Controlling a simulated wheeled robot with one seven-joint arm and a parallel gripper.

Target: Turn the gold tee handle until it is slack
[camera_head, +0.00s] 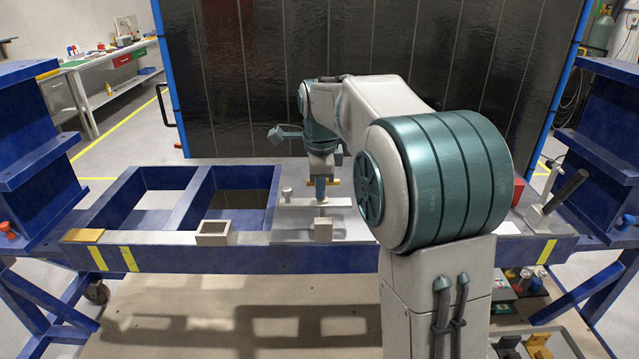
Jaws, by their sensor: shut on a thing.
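My gripper (321,188) points down over the light metal plate in the middle of the blue bench. It is shut on the gold tee handle (335,182), of which only a small gold piece shows beside the fingers. The rest of the handle is hidden by the gripper. A pale flat bar (340,202) lies just below the gripper. The handle's angle and whether it is tight or slack cannot be told from this view.
A small grey knob (286,193) stands left of the gripper and a grey block (323,230) in front. An open square box (213,239) sits further left, near open bays in the blue frame (180,252). A black-handled lever (566,190) stands at right. A dark panel (240,80) rises behind.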

